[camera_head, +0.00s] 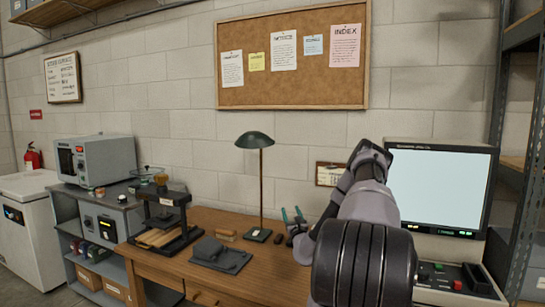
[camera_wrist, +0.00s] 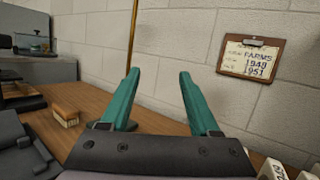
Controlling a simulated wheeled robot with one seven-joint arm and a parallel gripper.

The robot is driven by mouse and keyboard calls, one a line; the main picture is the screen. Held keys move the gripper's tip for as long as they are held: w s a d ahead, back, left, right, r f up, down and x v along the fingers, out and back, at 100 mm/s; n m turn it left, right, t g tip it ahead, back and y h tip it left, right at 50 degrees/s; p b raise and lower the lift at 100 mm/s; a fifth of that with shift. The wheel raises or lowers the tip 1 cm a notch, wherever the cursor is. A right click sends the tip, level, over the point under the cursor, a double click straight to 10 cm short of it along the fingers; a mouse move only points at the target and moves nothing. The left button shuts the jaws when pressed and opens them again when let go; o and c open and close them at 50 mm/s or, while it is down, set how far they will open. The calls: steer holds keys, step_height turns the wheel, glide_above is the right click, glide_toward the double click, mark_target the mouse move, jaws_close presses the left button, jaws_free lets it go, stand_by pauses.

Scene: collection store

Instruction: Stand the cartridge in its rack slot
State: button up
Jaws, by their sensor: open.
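My gripper (camera_head: 292,216) is over the back of the wooden desk, right of the lamp. Its teal fingers (camera_wrist: 158,98) stand apart in the wrist view, with nothing between them. I cannot surely pick out the cartridge or its rack slot in either view. White labelled pieces (camera_wrist: 272,169) are cut off at the lower right of the wrist view, and I cannot tell what they are. A dark grey flat piece with a raised block (camera_head: 218,255) lies on the desk left of my gripper. My arm hides part of the desk's right side.
A green desk lamp (camera_head: 254,140) stands behind the desk's middle. A black press-like stand (camera_head: 166,215) is at the left. A small brush-like block (camera_wrist: 66,116) lies near the grey piece. A monitor (camera_head: 440,187) stands right. The desk's front middle (camera_head: 262,280) is clear.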

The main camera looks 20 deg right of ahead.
steer(key=w+a+r+n+y, duration=0.1)
steer(key=a+r+n+y, duration=0.8)
steer(key=a+r+y, duration=0.25)
steer(key=s+a+r+n+g+y, duration=0.55)
steer(key=a+r+n+g, duration=0.2)
steer(key=a, duration=0.35)
steer(key=s+a+r+n+g+y, duration=0.4)
steer(key=s+a+r+n+g, duration=0.3)
steer(key=a, duration=0.4)
steer(key=s+a+r+n+g+h, duration=0.15)
steer(key=s+n+h, duration=0.25)
steer(key=s, duration=0.5)
steer(key=s+a+r+n+g+h, duration=0.1)
steer(key=s+n+g+h, duration=0.25)
steer(key=s, duration=0.55)
steer(key=s+d+r+n+t+h, duration=0.2)
steer(key=s+d+r+t+h, duration=0.3)
steer(key=s+d, duration=0.4)
steer(key=shift+s+r+n+t+h, duration=0.15)
steer(key=shift+s+n+t+h, duration=0.25)
steer(key=shift+h, duration=0.45)
steer(key=shift+s, duration=0.15)
